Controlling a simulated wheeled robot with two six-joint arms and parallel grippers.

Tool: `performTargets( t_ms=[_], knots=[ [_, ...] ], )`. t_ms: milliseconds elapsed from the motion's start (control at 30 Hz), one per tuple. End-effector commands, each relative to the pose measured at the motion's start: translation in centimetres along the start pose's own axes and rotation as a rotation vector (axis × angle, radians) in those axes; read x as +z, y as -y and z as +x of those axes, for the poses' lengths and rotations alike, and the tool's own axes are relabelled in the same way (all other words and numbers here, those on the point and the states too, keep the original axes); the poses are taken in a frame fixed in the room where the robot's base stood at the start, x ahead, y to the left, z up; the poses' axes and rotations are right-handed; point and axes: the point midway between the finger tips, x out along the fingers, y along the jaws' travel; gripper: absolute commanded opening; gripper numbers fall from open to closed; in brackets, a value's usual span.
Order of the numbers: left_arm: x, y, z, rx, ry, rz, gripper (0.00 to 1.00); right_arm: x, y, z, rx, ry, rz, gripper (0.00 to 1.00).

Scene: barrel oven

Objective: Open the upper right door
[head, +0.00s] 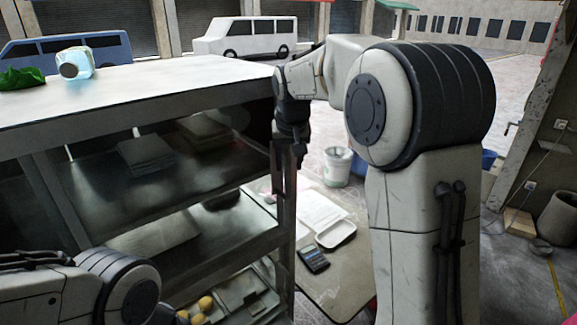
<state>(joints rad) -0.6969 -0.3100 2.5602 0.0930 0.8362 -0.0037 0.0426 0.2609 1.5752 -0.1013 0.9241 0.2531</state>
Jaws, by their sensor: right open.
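A dark cabinet with a white top (150,90) fills the left and middle of the head view. Its upper right door (225,135) looks like a dark glassy panel with books or boxes showing behind it; I cannot tell whether it stands ajar. A dark vertical bar, perhaps a handle, runs at the cabinet's right edge. My right gripper (298,145) points down at that edge, close to the bar. It is open; whether it touches the bar is hidden. My left arm shows at the lower left, but its gripper is out of view.
A bottle (75,62) and a green cloth-like thing (22,78) are on the cabinet top. A low table (345,275) right of the cabinet holds papers, a white tray (336,234) and a calculator (313,260). A white bucket (337,166) stands behind. Yellow round things lie on a lower shelf.

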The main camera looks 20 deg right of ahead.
Motion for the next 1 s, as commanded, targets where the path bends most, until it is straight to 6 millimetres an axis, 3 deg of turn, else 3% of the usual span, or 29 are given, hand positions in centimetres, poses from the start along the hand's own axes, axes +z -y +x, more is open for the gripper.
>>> performTargets(
  t_ms=[233,567,600,700,733,1000],
  knots=[
    [-0.1,-0.1,-1.1,0.0,0.0,0.002,0.5,0.0,0.0,3.0,0.0,0.003,0.0,0.47],
    [-0.1,-0.1,-1.1,0.0,0.0,0.002,0.5,0.0,0.0,3.6,-0.001,-0.001,-0.001,0.47],
    [-0.1,-0.1,-1.1,0.0,0.0,0.002,0.5,0.0,0.0,3.6,-0.001,-0.001,-0.001,0.43],
    [-0.1,-0.1,-1.1,0.0,0.0,0.002,0.5,0.0,0.0,3.6,-0.001,-0.001,-0.001,0.05],
    [-0.1,-0.1,-1.1,0.0,0.0,0.002,0.5,0.0,0.0,3.6,0.0,-0.001,-0.001,0.0],
    [-0.1,-0.1,-1.1,0.0,0.0,0.002,0.5,0.0,0.0,3.5,0.0,-0.001,-0.001,0.0]
  ],
)
